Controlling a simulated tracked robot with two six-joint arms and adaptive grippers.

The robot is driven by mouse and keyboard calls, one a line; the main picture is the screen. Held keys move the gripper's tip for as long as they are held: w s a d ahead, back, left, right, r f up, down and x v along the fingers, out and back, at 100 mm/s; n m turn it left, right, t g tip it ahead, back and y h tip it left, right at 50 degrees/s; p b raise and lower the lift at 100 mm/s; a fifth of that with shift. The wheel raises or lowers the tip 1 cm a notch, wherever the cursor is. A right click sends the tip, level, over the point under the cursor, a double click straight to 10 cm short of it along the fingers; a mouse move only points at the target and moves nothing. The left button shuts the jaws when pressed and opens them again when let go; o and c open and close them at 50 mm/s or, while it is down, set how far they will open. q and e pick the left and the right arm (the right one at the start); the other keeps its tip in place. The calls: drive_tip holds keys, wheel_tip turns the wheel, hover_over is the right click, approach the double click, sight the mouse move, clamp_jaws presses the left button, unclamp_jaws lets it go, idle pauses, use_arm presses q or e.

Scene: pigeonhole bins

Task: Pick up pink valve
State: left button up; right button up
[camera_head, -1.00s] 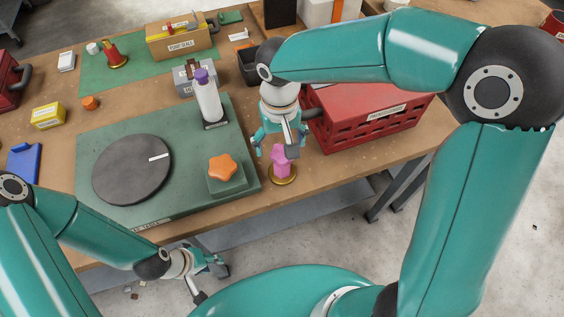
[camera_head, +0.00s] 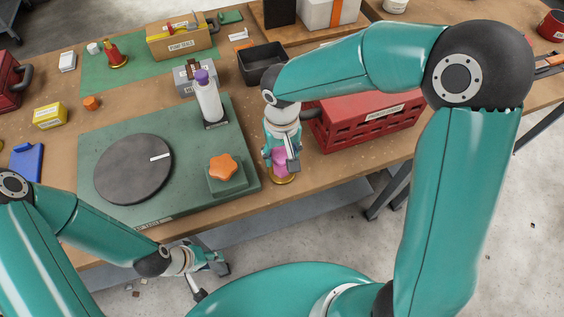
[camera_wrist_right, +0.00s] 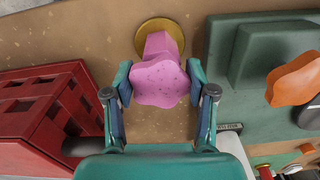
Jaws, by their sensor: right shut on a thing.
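The pink valve (camera_head: 279,161) has a lobed knob and a gold round base (camera_head: 284,178). It stands upright near the table's front edge, right of the green plate. My right gripper (camera_head: 281,158) points down over it, its fingers on either side of the knob and shut on it. The right wrist view shows the pink knob (camera_wrist_right: 160,82) between the two fingers, the gold base behind it. My left gripper (camera_head: 213,265) hangs low in front of the table, apart from everything; I cannot tell if its jaws are open.
The green plate (camera_head: 100,200) carries a dark turntable (camera_head: 133,168), an orange star knob (camera_head: 222,168) and a white bottle with a purple cap (camera_head: 208,100). A red crate (camera_head: 370,125) stands close to the right of the valve. A black bin (camera_head: 262,65) is behind.

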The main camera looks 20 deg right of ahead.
clamp_jaws()
drive_tip(key=shift+r, duration=0.2)
wheel_tip(320, 180, up, 20)
drive_tip(key=shift+f, duration=0.2)
idle(0.4)
